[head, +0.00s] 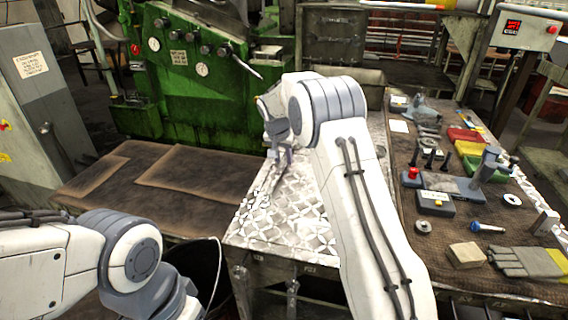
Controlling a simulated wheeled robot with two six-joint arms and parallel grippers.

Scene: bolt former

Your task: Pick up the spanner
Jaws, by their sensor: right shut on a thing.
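My right gripper (279,152) is above the left part of the bright patterned metal plate top (290,222), and its arm hides part of that top. It is shut on a thin, dark grey piece that seems to be the spanner (278,179). The spanner points down toward the plate, small and partly hidden by the gripper. I cannot tell whether its lower end touches the plate. My left arm is at the lower left, and its gripper is out of the picture.
A green machine (190,65) with knobs and levers stands behind. Brown mats (205,170) lie to the left. A dark bucket (205,270) stands in front. On the right, a brown bench mat (465,240) holds gloves (520,262), a wooden block (466,255) and several tools.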

